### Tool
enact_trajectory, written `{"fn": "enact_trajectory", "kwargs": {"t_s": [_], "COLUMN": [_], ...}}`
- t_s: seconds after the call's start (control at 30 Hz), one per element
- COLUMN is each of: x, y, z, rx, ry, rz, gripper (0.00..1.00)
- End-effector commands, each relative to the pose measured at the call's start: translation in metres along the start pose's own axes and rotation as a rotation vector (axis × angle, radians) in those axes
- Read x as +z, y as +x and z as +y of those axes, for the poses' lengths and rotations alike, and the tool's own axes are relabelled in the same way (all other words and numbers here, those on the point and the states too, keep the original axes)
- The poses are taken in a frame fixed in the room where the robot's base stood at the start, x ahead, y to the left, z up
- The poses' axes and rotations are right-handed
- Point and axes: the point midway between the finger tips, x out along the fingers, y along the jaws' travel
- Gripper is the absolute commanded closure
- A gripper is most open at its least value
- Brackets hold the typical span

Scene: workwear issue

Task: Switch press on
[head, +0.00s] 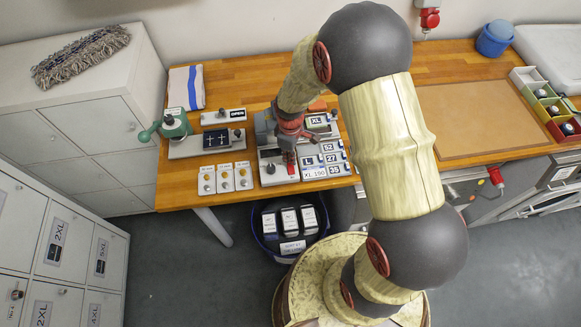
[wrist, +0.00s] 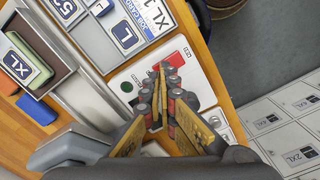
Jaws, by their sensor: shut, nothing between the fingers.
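A pale control box with a red-marked panel (wrist: 195,57) lies under my gripper in the wrist view. A green round button or lamp (wrist: 126,87) shows on its left side. In the head view the box (head: 268,179) sits near the table's front edge. My gripper (wrist: 163,70) is shut and empty, its fingertips over the panel. They hide part of it, and I cannot tell whether they touch it. In the head view my gripper (head: 290,160) points down at the box. The switch's position cannot be made out.
Three small boxes with knobs (head: 225,178) stand left of the control box. Label tiles with sizes (head: 325,160) lie to its right. A green hand-lever device (head: 174,123) stands further left. A blue bin (head: 265,238) is on the floor below the edge.

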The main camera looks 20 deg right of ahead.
Motion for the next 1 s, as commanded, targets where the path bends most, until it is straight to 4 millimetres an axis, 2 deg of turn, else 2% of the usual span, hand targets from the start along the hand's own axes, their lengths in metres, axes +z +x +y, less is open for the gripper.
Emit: {"fn": "enact_trajectory", "kwargs": {"t_s": [1.0], "x": [0.000], "y": [0.013], "z": [0.000], "rx": [0.000], "ry": [0.000], "rz": [0.000], "gripper": [1.00]}}
